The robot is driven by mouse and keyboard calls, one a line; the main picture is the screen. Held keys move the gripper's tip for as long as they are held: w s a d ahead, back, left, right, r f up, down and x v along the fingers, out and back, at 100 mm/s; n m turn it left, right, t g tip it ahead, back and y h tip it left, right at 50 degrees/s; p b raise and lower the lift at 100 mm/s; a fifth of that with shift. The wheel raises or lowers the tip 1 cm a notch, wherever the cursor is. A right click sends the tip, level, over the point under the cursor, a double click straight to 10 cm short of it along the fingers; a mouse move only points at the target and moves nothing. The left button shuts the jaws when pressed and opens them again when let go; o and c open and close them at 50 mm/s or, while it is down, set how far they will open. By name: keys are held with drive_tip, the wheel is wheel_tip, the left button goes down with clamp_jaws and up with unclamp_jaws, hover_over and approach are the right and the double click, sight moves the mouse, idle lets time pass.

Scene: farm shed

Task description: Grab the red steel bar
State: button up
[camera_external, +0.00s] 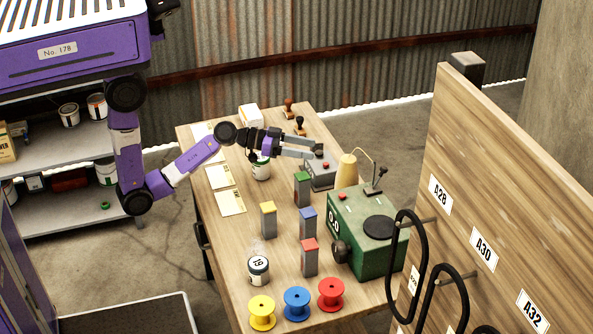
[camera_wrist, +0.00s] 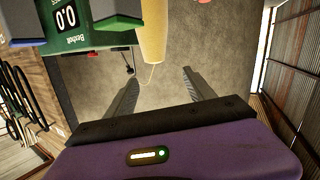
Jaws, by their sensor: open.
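The red steel bar (camera_external: 310,260) is a grey upright block with a red top. It stands on the wooden table (camera_external: 235,285) in the external view, in front of the blue-topped bar (camera_external: 307,224). I cannot make it out in the wrist view.
Green-topped (camera_external: 302,190) and yellow-topped (camera_external: 268,220) bars stand nearby. A green machine (camera_external: 365,240) is right of the red bar, with a yellow cone (camera_external: 347,171) behind. A jar (camera_external: 258,271) and spools, including a red one (camera_external: 331,295), stand in front. A wooden panel (camera_external: 500,200) rises at right.

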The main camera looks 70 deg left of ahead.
sight(309, 242)
drive_tip(key=s+d+f+m+g+h+b, duration=0.1)
drive_tip(key=d+m+g+h, duration=0.1)
drive_tip(key=d, duration=0.4)
drive_tip(key=s+d+f+m+g+h+b, duration=0.1)
drive_tip(key=s+d+m+g+h, duration=0.1)
drive_tip(key=d+m+g, duration=0.3)
drive_tip(key=s+d+f+m+g+h, duration=0.1)
drive_tip(key=d+m+g+h, duration=0.1)
drive_tip(key=d, duration=0.7)
drive_tip(key=shift+s+d+f+m+g+h+b, duration=0.1)
drive_tip(key=shift+s+m+g+h+b, duration=0.1)
drive_tip(key=shift+m+g, duration=0.3)
drive_tip(key=shift+s+d+m+g+h+b, duration=0.1)
drive_tip(key=shift+m+g+b, duration=0.1)
drive_tip(key=shift+m+g, duration=0.3)
drive_tip(key=s+d+m+g, duration=0.2)
drive_tip(key=s+d+f+m+g, duration=0.1)
drive_tip(key=s+m+g, duration=0.1)
drive_tip(key=shift+s+d+f+b, duration=0.2)
drive_tip(key=shift+s+d+b, duration=0.15)
drive_tip(key=shift+d+b, duration=0.05)
drive_tip(key=shift+g, duration=0.3)
drive_tip(key=p+x, duration=0.2)
drive_tip(key=x, duration=0.6)
drive_tip(key=shift+s+a+f, duration=0.1)
drive_tip(key=shift+s+a, duration=0.05)
drive_tip(key=shift+c, duration=0.4)
clamp_jaws()
